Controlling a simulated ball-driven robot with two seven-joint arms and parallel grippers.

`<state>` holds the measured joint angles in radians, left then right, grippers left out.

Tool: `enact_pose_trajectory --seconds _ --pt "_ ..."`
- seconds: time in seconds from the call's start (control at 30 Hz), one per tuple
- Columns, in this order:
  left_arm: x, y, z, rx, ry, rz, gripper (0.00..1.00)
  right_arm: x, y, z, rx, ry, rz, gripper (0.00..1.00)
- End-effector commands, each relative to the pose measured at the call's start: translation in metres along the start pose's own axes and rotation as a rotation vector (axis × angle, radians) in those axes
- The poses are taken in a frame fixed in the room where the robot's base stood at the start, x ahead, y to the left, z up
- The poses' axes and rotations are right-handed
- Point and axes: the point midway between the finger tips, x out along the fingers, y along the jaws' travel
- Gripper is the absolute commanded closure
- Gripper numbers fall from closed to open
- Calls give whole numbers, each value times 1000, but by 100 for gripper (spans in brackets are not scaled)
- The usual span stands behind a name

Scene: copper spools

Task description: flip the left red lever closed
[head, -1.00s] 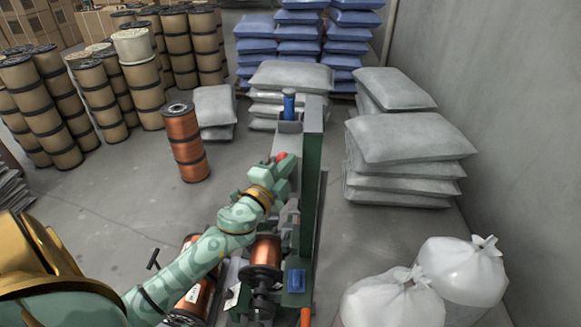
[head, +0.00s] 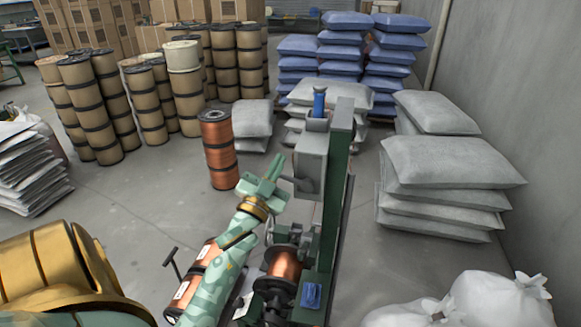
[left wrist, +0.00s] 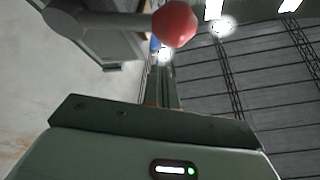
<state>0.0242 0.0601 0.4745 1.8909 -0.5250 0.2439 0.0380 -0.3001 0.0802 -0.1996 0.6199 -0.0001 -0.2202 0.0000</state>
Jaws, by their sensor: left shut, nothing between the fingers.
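The red lever shows in the left wrist view as a round red knob (left wrist: 175,24) on a grey arm (left wrist: 110,20), at the top of the picture. The arm comes from the grey box, which stands high on the green machine column in the head view (head: 312,158). The red knob cannot be made out in the head view. My left gripper (head: 274,165) is shut and empty, just left of the grey box. Whether it touches the lever cannot be told. My right gripper is not in view.
The green column (head: 335,190) rises right of my left gripper. A copper spool (head: 284,265) sits in the machine below. A stack of copper spools (head: 219,150) stands behind to the left. Grey sacks (head: 440,170) stand at the right, with floor between.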

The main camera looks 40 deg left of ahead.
Motion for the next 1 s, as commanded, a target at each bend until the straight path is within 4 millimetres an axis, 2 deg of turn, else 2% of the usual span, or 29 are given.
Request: enact_pose_trajectory --seconds 0.2,0.5,1.0 --pt "-8 -4 15 -156 -2 -85 100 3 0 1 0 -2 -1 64" --pt "-15 -6 29 -300 -1 -161 100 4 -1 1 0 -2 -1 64" --pt "-18 -6 34 -357 0 -191 100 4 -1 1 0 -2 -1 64"
